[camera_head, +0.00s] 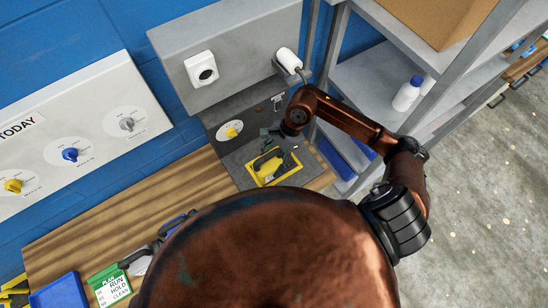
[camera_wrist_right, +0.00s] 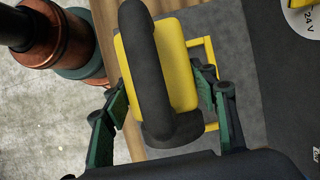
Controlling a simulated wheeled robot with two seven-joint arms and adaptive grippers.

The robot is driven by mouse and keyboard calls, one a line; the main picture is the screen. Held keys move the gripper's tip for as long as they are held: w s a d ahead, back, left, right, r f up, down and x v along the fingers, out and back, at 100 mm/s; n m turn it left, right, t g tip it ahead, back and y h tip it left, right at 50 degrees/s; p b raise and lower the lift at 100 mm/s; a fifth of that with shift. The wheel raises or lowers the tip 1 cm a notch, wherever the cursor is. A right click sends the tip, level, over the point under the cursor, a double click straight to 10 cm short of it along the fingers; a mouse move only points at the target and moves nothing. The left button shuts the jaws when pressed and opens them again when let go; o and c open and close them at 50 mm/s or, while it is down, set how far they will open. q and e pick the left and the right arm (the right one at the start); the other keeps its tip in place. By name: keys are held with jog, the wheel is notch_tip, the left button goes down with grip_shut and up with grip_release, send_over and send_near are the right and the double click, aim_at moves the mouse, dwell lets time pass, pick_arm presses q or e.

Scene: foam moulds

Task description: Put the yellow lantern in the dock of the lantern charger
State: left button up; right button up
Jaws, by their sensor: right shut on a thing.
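The yellow lantern (camera_head: 268,168) has a yellow body and a thick black handle. It also shows large in the right wrist view (camera_wrist_right: 180,65). My right gripper (camera_head: 268,143) is shut on it, with green-padded fingers (camera_wrist_right: 162,105) on either side. The lantern charger's dock is outlined by a yellow frame (camera_head: 291,175) on a dark grey base. In the head view the lantern overlaps the frame's inside; in the wrist view part of the frame (camera_wrist_right: 209,50) shows beyond it. I cannot tell whether the lantern is touching the dock floor. My left gripper is out of view.
A round white dial with a yellow knob (camera_head: 231,131) is beside the dock. A grey wall box (camera_head: 235,50) rises behind. Metal shelves with a white bottle (camera_head: 407,94) stand at right. A blue bin (camera_head: 62,293) and green-framed sign (camera_head: 110,286) lie on the wooden bench (camera_head: 130,219).

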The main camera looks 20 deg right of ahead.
jog(key=w+f, duration=0.1)
jog(key=w+d+f, duration=0.1)
jog(key=f, duration=0.1)
jog(key=w+d+f+p, duration=0.1)
jog(key=f, duration=0.1)
jog(key=shift+w+d+f, duration=0.1)
jog(key=shift+w+d, duration=0.05)
jog(key=shift+w, duration=0.2)
jog(key=f, duration=0.1)
jog(key=f+p, duration=0.1)
jog(key=shift+w+f, duration=0.2)
jog(key=shift+f, duration=0.15)
jog(key=shift+d+f, duration=0.1)
jog(key=shift+f, duration=0.25)
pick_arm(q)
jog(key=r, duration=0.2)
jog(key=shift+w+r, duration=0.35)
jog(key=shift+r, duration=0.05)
pick_arm(e)
jog(key=shift+f, duration=0.1)
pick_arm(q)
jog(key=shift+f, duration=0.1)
pick_arm(e)
jog(key=shift+f, duration=0.1)
jog(key=o, duration=1.6)
